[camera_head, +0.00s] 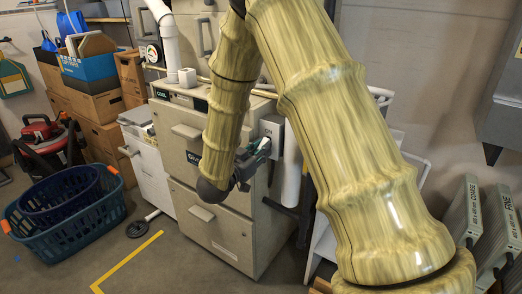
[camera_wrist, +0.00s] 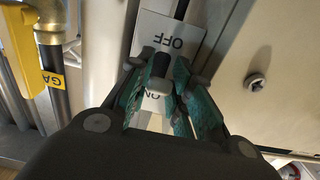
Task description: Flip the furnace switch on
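The furnace switch is a pale plate (camera_wrist: 184,24) on a light grey box (camera_head: 272,128) on the right side of the beige furnace cabinet (camera_head: 212,218). In the wrist view its OFF label is upside down beyond my fingertips, and its ON label shows between my fingers. A dark piece, seemingly the switch lever (camera_wrist: 162,66), stands between the fingertips; its position is unclear. My gripper (camera_wrist: 168,68) has its green fingers close together at the tips, around this piece. I cannot tell whether they touch it. In the head view my gripper (camera_head: 262,148) is at the box, partly hiding it.
A brass pipe fitting with a yellow tag (camera_wrist: 54,79) is left of the switch in the wrist view, and a screw (camera_wrist: 255,82) is at right. A white pipe (camera_head: 291,170) runs beside the box. Laundry baskets (camera_head: 72,222) stand on the floor at left.

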